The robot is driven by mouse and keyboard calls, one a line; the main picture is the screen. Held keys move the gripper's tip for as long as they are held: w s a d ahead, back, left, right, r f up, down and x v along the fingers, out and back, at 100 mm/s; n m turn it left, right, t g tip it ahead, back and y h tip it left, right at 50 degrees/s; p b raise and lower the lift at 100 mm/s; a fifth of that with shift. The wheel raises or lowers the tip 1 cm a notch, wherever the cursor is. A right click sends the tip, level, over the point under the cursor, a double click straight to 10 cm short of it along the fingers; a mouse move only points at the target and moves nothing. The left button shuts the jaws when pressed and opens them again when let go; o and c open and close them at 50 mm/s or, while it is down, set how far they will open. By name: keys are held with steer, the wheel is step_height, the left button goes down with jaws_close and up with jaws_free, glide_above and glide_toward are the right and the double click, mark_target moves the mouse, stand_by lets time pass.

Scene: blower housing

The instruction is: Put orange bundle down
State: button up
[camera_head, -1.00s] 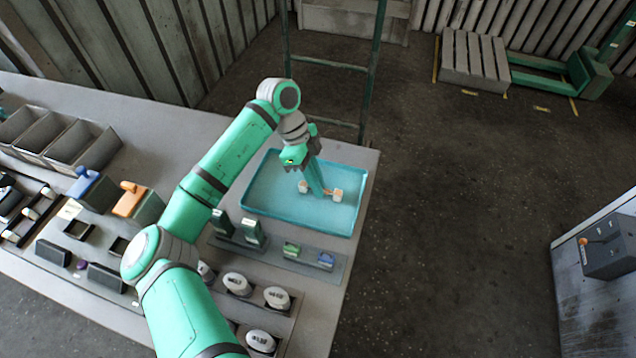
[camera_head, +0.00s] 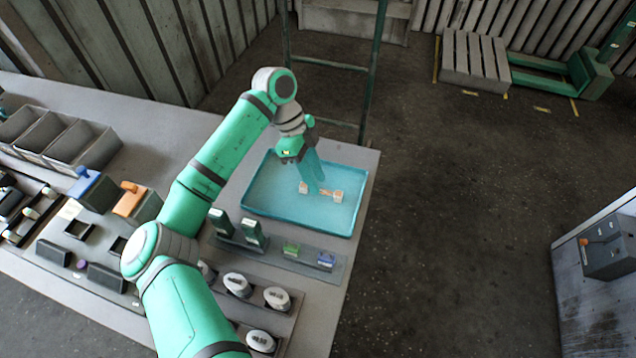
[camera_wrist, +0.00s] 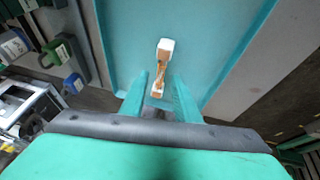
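The orange bundle (camera_head: 327,192), with a pale block at each end, appears to lie on the floor of the teal tray (camera_head: 262,203). In the wrist view the bundle (camera_wrist: 160,68) runs lengthwise, its nearer end between the fingers. My gripper (camera_head: 316,188) points down over the tray at the bundle. In the wrist view its two teal fingers (camera_wrist: 160,84) stand apart, with visible gaps on both sides of the bundle. In the head view the fingers hide part of the bundle's middle.
A grey rack (camera_head: 290,262) with green and blue parts stands along the tray's near side. Round white-topped parts (camera_head: 277,298) sit nearer. Grey bins (camera_head: 75,145) are at the left. The tray floor around the bundle is clear, and the table's right edge is close.

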steer(key=v, duration=0.9)
steer(key=shift+r, duration=0.25)
